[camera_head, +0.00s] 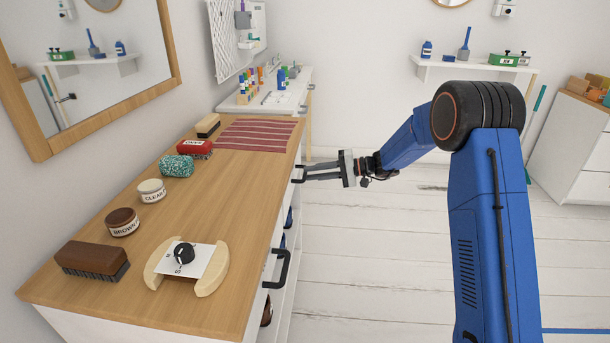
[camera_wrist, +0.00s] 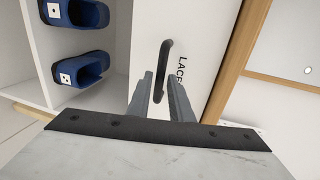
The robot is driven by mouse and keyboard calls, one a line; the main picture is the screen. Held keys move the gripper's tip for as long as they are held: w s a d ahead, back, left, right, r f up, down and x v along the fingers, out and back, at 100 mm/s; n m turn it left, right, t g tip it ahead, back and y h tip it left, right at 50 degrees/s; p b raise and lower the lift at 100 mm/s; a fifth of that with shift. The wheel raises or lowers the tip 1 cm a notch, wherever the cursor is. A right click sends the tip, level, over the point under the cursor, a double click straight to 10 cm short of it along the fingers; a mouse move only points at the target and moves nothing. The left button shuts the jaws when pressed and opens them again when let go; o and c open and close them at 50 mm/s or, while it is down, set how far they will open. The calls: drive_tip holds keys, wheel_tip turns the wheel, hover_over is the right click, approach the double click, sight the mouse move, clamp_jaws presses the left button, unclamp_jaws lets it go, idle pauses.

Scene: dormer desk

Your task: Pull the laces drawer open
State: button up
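The laces drawer is a white front (camera_wrist: 190,40) with part of the word "LACES" on it in the wrist view. Its dark bar handle (camera_wrist: 164,60) stands out from it. In the head view the handle (camera_head: 297,178) shows at the far part of the wooden bench's right edge. My gripper (camera_head: 306,172) is level with that handle, pointing left at the drawer. In the wrist view my gripper (camera_wrist: 160,77) is open, with the handle's lower part between its two fingers. I cannot tell whether either finger touches it. The drawer looks closed.
A nearer black handle (camera_head: 278,268) sticks out of the same bench. Blue shoes (camera_wrist: 80,70) stand on open shelves beside the drawer. The bench top (camera_head: 225,185) holds brushes, tins and a striped cloth (camera_head: 257,135). The white floor (camera_head: 385,265) right of the bench is clear.

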sight(305, 174)
drive_tip(key=shift+x, duration=1.65)
clamp_jaws()
drive_tip(key=shift+d, duration=0.15)
drive_tip(key=f+v, duration=0.2)
drive_tip(key=v, duration=1)
drive_tip(key=d+f+v, duration=0.1)
drive_tip(key=f+v, duration=0.2)
drive_tip(key=v, duration=0.9)
drive_tip(key=shift+d, duration=0.3)
unclamp_jaws()
